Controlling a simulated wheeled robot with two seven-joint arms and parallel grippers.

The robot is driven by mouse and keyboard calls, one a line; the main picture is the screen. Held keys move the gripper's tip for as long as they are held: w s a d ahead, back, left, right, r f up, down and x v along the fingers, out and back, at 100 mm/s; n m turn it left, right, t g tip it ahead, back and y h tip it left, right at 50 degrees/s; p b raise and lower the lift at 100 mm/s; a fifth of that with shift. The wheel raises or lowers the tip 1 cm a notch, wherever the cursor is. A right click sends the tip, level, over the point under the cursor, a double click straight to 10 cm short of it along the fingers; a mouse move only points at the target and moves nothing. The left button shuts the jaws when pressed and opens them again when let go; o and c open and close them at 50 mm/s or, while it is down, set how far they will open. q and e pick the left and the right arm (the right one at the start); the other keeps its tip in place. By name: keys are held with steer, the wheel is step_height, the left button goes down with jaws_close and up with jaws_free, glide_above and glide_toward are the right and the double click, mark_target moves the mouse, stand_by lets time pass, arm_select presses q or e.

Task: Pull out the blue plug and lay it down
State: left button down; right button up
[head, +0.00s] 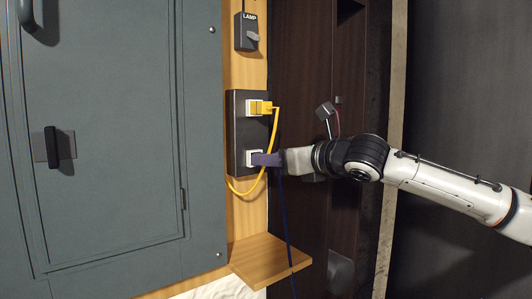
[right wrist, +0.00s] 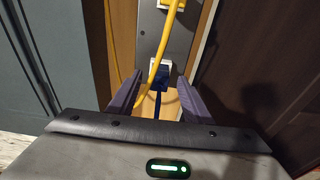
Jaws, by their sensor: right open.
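The blue plug (right wrist: 157,84) sits in the lower white socket (right wrist: 160,64), between the fingers of my right gripper (right wrist: 160,77) in the right wrist view. My right gripper (head: 266,159) is open around it, with a visible gap on each side. In the head view its fingers hide the blue plug, and only part of the lower socket (head: 252,155) shows. The dark blue cord (head: 286,222) hangs down from there past the wooden shelf. My left gripper is not in view.
A yellow plug (head: 261,107) is in the upper socket, and its yellow cord (head: 263,185) loops close to my right gripper. A bare wooden shelf (head: 268,259) juts out below. A LAMP switch (head: 246,32) is above, and a grey cabinet (head: 115,215) is on the left.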

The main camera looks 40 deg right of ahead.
steer(key=shift+w+d+f+p, duration=0.1)
steer(key=shift+w+p, duration=0.6)
steer(key=shift+w+d+f+p, duration=0.1)
steer(key=shift+w+p, duration=0.6)
steer(key=c, duration=1.1)
steer(key=shift+c, duration=0.2)
